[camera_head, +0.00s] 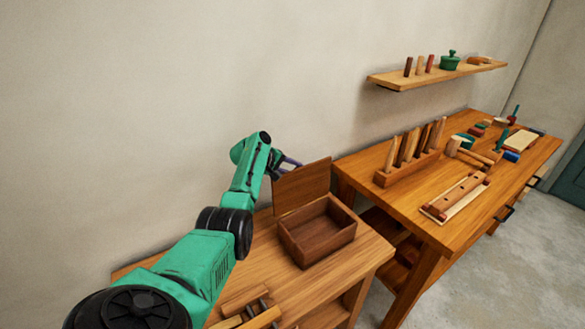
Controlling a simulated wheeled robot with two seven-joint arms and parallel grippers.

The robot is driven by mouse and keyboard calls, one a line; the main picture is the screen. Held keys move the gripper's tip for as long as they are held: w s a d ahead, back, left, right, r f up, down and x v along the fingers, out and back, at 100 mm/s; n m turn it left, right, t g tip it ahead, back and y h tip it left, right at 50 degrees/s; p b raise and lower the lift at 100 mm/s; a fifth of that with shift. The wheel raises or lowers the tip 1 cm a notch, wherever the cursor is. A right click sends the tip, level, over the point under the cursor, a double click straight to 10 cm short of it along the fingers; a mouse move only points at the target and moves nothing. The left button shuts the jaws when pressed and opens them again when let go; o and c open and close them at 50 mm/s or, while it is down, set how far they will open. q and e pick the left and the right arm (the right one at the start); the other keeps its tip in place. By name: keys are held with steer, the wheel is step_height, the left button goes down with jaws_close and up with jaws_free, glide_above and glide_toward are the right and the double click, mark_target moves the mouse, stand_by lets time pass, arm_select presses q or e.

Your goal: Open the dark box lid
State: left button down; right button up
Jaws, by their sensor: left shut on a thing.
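The dark wooden box (325,243) stands on the low wooden bench in the middle of the view. Its lid (302,187) is raised, standing up at the back of the box, so the empty-looking inside shows. My left gripper (289,164) is at the upper left edge of the lid and is shut on it. The fingertips are small and partly hidden by the lid and the wrist. My left arm reaches in from the lower left. My right gripper is not in view.
The low bench (350,270) has several wooden pieces (248,306) at its front. A wall shelf (435,76) hangs above.

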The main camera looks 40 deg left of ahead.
arm_select(q)
steer(key=shift+a, duration=0.2)
steer(key=c, duration=0.6)
jaws_free()
steer(key=shift+o, duration=0.3)
steer(key=shift+w+f, duration=0.1)
steer(key=b+v, duration=0.1)
steer(key=v, duration=1.3)
steer(key=shift+s, duration=0.2)
